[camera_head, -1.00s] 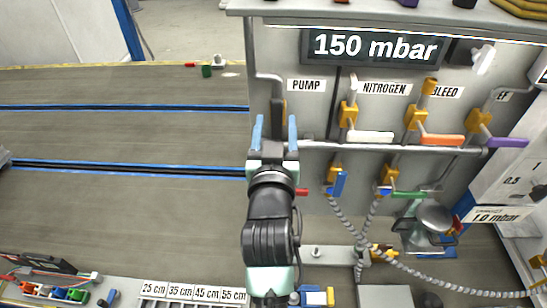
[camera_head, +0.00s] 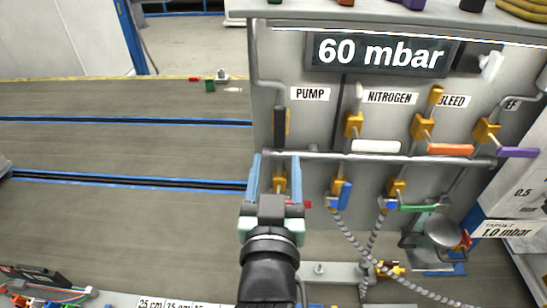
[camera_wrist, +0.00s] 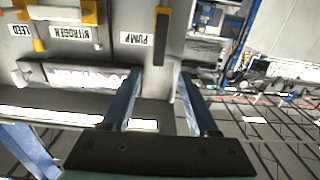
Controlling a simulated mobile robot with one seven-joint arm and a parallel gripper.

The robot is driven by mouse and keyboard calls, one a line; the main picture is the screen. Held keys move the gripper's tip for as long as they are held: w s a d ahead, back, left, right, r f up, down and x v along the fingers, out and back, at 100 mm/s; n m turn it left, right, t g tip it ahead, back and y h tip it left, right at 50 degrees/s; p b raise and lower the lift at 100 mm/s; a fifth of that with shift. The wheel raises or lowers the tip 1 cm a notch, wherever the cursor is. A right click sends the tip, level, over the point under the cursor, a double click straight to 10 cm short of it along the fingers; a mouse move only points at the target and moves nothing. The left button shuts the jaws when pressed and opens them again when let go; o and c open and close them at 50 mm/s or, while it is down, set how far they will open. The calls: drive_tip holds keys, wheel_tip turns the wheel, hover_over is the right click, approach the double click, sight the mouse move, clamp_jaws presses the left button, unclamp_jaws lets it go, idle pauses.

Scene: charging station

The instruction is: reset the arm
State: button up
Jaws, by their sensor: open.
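My gripper (camera_head: 273,172) is open and empty, with its two blue fingers pointing up in the head view. It is in front of the lower left part of the valve panel (camera_head: 300,130), below the PUMP label (camera_head: 310,94). A black pump handle (camera_head: 281,127) stands upright above the fingers. In the wrist view, the two fingers (camera_wrist: 160,105) are apart with nothing between them, and the dark pump handle (camera_wrist: 161,40) shows beyond them. Whether the fingers touch the panel's pipe cannot be told.
A display (camera_head: 380,53) reads 60 mbar. White (camera_head: 376,146), orange (camera_head: 450,149) and purple (camera_head: 517,152) handles stick out right of my gripper. Below them are a blue handle (camera_head: 346,195), a green handle (camera_head: 418,208) and grey hoses. Open floor lies left.

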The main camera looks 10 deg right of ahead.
wheel_tip(320, 180, up, 17)
drive_tip(key=a+t, duration=0.2)
drive_tip(key=t, duration=0.2)
drive_tip(key=s+a+r+n+t+y, duration=0.1)
drive_tip(key=s+a+r+t, duration=0.1)
drive_tip(key=s+r, duration=0.3)
drive_tip(key=s+a+r+n+t+y, duration=0.1)
drive_tip(key=s+r, duration=0.4)
drive_tip(key=r, duration=0.8)
drive_tip(key=t+y, duration=0.1)
drive_tip(key=t, duration=0.1)
drive_tip(key=shift+a+r+t, duration=0.35)
drive_tip(key=shift+r+t, duration=0.05)
